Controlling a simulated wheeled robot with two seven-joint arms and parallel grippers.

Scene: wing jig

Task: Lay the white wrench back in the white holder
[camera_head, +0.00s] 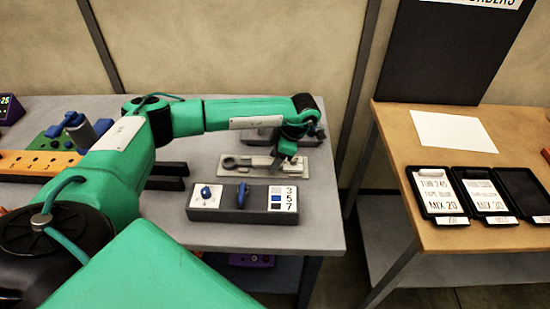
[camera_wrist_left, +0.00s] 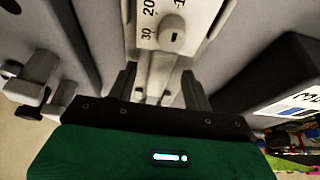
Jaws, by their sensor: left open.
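The white holder (camera_head: 263,171) is a pale flat plate on the grey table, behind the switch box. A pale grey-white wrench with a ring end (camera_head: 229,163) appears to lie along it, its other end hidden by my gripper. My left gripper (camera_head: 287,162) is over the right end of the holder, pointing down. In the left wrist view my open fingers (camera_wrist_left: 160,88) stand either side of a narrow pale bar (camera_wrist_left: 160,70), apparently the wrench handle; contact cannot be told. Beyond it is a white scale plate marked 20 and 30 with a knob (camera_wrist_left: 172,38).
A grey switch box (camera_head: 242,202) with blue knobs stands in front of the holder. A grey fixture (camera_head: 262,135) is behind it. An orange block (camera_head: 40,163) is at the left. A wooden table (camera_head: 445,238) with black trays (camera_head: 438,194) stands right, across a gap.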

